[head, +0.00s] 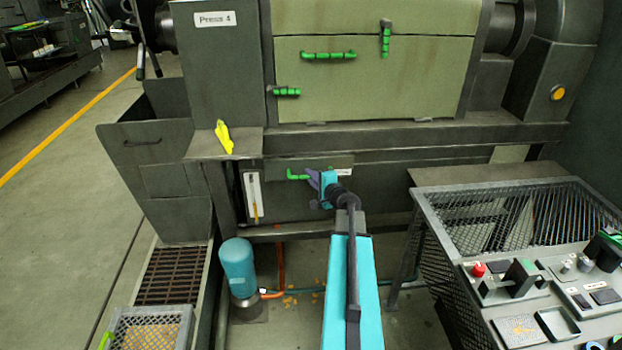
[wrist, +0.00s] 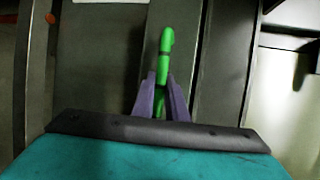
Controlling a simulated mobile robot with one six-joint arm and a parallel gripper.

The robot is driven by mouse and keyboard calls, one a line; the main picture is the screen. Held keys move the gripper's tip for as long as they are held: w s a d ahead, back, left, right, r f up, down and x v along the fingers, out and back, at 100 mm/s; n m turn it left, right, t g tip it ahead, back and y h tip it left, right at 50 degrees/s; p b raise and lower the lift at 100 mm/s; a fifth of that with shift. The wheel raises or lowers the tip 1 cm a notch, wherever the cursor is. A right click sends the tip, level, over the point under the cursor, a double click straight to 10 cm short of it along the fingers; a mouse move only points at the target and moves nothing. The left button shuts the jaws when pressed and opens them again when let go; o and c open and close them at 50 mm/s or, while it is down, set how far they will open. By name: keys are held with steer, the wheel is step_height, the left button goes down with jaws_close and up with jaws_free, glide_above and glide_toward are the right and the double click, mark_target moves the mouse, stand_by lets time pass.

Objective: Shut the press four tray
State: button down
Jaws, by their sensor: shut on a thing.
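The press is labelled Press 4 on a white plate (head: 215,19). Its tray (head: 342,161) shows as a dark front panel low under the press body, with a green handle (head: 297,177) on it. My gripper (head: 316,180) is at the handle, its purple fingers closed around it. In the wrist view the green handle (wrist: 166,45) stands up between the two purple fingers (wrist: 161,95). My arm and gripper hide part of the tray front. How far the tray stands out is hard to tell.
A yellow object (head: 224,137) sits on the ledge left of the tray. A blue motor (head: 238,267) stands on the floor at lower left. A mesh-topped table (head: 500,205) and a control panel (head: 550,292) stand at right. A sight gauge (head: 254,198) is left of the tray.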

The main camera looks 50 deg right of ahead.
mark_target(309, 164)
steer(key=w+d+b, duration=0.1)
steer(key=w+d, duration=0.1)
steer(key=w, duration=0.1)
steer(key=w+d+b, duration=0.1)
steer(key=w+d, duration=0.2)
steer(key=shift+f+b, duration=0.1)
steer(key=shift+b, duration=0.2)
steer(key=shift+d+r, duration=0.1)
steer(key=shift+r, duration=0.15)
steer(key=c, duration=1.8)
jaws_free()
steer(key=shift+w+d+f, duration=0.1)
steer(key=shift+w+f, duration=0.05)
steer(key=shift+o, duration=0.2)
steer(key=b+v, duration=0.1)
steer(key=v, duration=1.3)
steer(key=shift+b, duration=0.3)
steer(key=shift+w, duration=0.15)
